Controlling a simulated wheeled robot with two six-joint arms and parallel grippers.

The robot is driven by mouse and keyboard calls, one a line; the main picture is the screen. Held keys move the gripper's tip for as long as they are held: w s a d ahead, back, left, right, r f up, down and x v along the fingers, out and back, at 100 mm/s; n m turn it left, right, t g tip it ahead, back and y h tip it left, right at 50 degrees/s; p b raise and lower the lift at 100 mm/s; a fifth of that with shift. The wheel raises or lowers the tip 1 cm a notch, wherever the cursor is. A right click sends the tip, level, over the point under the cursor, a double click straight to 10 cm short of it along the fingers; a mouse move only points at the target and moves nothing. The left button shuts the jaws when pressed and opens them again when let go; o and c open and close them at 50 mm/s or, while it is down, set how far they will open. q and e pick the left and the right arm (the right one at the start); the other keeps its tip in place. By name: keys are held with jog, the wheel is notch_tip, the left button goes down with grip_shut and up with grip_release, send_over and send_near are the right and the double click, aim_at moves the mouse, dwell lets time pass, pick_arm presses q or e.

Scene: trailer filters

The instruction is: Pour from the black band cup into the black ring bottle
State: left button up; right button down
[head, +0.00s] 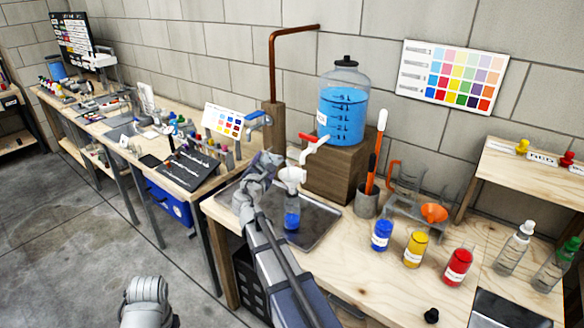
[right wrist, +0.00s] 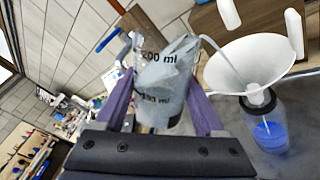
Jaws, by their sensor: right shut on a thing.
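My right gripper (head: 262,172) is shut on a clear measuring cup (right wrist: 165,85) with black ml marks, in the right wrist view. The cup is tilted with its lip to the right. A thin pale stream runs from the lip into a white funnel (right wrist: 250,62). The funnel sits in the neck of a clear bottle (right wrist: 270,132) holding blue liquid. In the head view the bottle (head: 291,218) stands upright on a dark tray, under the funnel (head: 292,176). The gripper hides most of the cup there.
The dark tray (head: 320,232) lies on the wooden bench. A large jug of blue liquid (head: 342,108) stands on a wooden block behind. Blue (head: 381,236), yellow (head: 415,250) and red (head: 458,267) jars stand to the right, with clear bottles beyond.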

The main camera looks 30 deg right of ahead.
aim_at(265, 158)
jog(key=shift+r+m+y+p, duration=0.15)
jog(key=shift+r+m+p, duration=0.35)
jog(key=shift+m, duration=0.3)
jog(key=shift+r+m+y+p, duration=0.15)
jog(key=shift+r+m+p, duration=0.25)
jog(key=shift+m+p, duration=0.3)
dwell(3.3)
jog(key=shift+r+m+p, duration=0.4)
jog(key=shift+r+m, duration=0.1)
jog(key=shift+m, duration=0.4)
dwell(1.6)
jog(key=shift+s+d+r, duration=0.1)
jog(key=shift+s+d, duration=0.05)
dwell(0.5)
